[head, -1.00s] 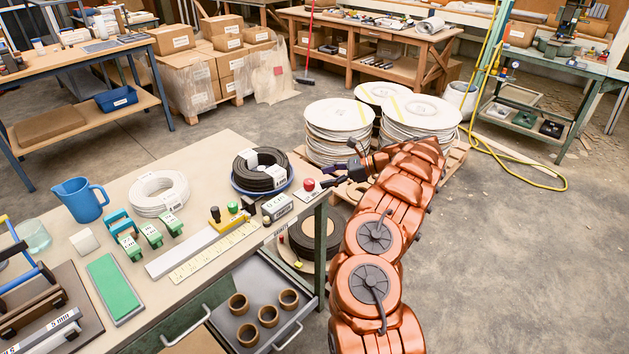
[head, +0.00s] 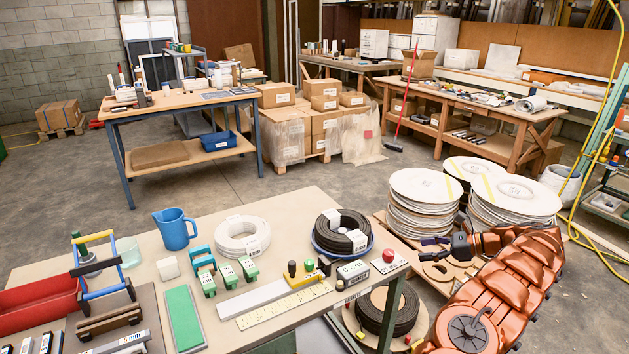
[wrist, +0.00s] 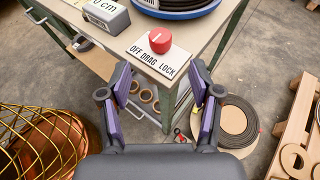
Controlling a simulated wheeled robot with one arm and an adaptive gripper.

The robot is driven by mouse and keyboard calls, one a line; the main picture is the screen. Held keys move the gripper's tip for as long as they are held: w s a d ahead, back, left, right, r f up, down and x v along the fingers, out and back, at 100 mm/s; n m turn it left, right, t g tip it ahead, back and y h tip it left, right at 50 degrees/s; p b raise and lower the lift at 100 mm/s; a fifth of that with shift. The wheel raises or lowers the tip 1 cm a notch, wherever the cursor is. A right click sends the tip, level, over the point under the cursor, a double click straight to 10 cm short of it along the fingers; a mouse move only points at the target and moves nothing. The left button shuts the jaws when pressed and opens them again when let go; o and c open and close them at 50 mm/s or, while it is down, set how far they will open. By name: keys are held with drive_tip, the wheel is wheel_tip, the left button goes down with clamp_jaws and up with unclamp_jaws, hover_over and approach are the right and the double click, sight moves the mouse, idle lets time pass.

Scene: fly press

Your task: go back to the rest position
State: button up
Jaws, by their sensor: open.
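My gripper (wrist: 164,95) is open and empty in the wrist view, its two purple-padded fingers spread apart. It is by the table corner, where a red knob (wrist: 157,38) stands on a plate marked OFF, DRAG, LOCK. In the head view my gripper (head: 436,246) is small and dark, to the right of the table's corner and in front of the stacked white reels. The red knob (head: 388,256) shows on the table there, left of my gripper and apart from it. My orange arm reaches up from the bottom right.
The near table (head: 330,205) holds a blue jug (head: 175,228), cable coils, green blocks and a ruler. White reels (head: 424,195) stand on a pallet behind my gripper. A black coil (wrist: 233,122) lies low beside the table. Open floor (head: 80,200) lies behind the table.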

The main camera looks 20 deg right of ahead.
drive_tip(key=w+a+r+n+g+y, duration=0.1)
drive_tip(key=a+r+n, duration=0.1)
drive_tip(key=a+r, duration=0.35)
drive_tip(key=a+r+n+g, duration=0.2)
drive_tip(key=a+n, duration=0.1)
drive_tip(key=a, duration=0.5)
drive_tip(key=w+a+r+n+g+y, duration=0.1)
drive_tip(key=a+r+n, duration=0.1)
drive_tip(key=a+r, duration=0.35)
drive_tip(key=s+a+r+n+g+h+p, duration=0.1)
drive_tip(key=s+a+r+n+g, duration=0.15)
drive_tip(key=s+a, duration=0.45)
drive_tip(key=s+a+r+n+g+h, duration=0.1)
drive_tip(key=s+a+r+n+g, duration=0.2)
drive_tip(key=a, duration=0.8)
drive_tip(key=s+a+f+n+h, duration=0.1)
drive_tip(key=s+a+n+h, duration=0.2)
drive_tip(key=s, duration=0.5)
drive_tip(key=s+a+n+h, duration=0.2)
drive_tip(key=s+a+n, duration=0.15)
drive_tip(key=s, duration=0.35)
drive_tip(key=s+d+f+n+h, duration=0.2)
drive_tip(key=s+d+n, duration=0.1)
drive_tip(key=s, duration=0.6)
drive_tip(key=s+d+f+n+h+p, duration=0.1)
drive_tip(key=s+d+f+n+h, duration=0.1)
drive_tip(key=s, duration=0.7)
drive_tip(key=shift+s+d+f+n+h+p, duration=0.15)
drive_tip(key=shift+d+n+h+p, duration=0.15)
drive_tip(key=shift+d+n+h, duration=0.55)
